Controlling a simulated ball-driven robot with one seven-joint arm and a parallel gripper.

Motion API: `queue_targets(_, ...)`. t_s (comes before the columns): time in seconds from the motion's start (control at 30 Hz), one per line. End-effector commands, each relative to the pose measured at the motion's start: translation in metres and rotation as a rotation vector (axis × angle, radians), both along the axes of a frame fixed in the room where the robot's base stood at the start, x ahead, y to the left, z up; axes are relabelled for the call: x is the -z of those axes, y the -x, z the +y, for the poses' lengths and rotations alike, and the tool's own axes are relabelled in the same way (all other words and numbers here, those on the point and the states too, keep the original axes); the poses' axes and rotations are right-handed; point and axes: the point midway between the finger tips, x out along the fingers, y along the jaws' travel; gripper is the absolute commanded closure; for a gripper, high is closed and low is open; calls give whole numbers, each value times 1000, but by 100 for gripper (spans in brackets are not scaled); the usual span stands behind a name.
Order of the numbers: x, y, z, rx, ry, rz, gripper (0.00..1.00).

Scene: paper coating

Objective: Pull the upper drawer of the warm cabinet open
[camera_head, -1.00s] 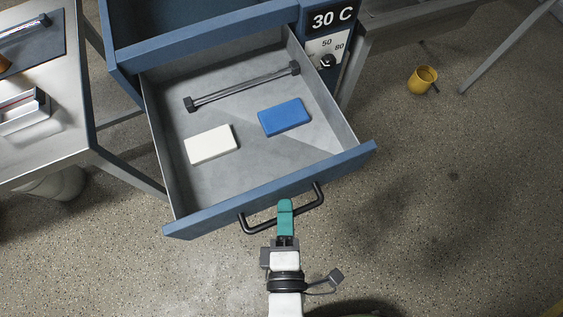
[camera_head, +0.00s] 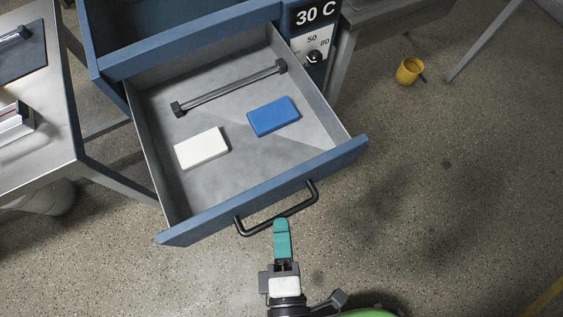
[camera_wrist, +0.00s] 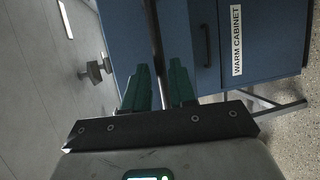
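The blue warm cabinet (camera_head: 190,42) has its drawer (camera_head: 262,194) pulled far out, with the grey inside open to view. Its black bar handle (camera_head: 308,200) is on the front panel. My gripper (camera_head: 281,222), with teal fingers, is just in front of the handle's middle; in the head view its tips lie at the bar's outer edge. In the wrist view the fingers (camera_wrist: 159,84) are parted with a gap between them, and a dark bar shows beyond the gap. A closed blue front with a "WARM CABINET" label (camera_wrist: 236,40) is to the right there.
A white block (camera_head: 202,148), a blue block (camera_head: 273,117) and a grey bar (camera_head: 230,88) lie in the drawer. A metal table (camera_head: 40,150) stands at left. A yellow mug (camera_head: 409,71) is on the floor at right. Floor in front is clear.

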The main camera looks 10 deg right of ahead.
Motion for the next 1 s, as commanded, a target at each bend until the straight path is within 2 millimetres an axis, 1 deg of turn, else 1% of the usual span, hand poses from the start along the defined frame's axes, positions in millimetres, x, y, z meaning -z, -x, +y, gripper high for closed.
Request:
queue_targets(0.03, 0, 11, 1, -1, 0, 2, 75)
queue_targets(0.2, -6, 41, 4, 0, 0, 3, 75)
queue_targets(0.3, -9, 54, 6, 0, 1, 2, 75)
queue_targets(0.4, -11, 63, 7, 0, 0, 2, 75)
queue_targets(0.57, -13, 67, 8, 2, 0, 1, 75)
queue_targets(1.0, -13, 67, 8, 1, 0, 1, 75)
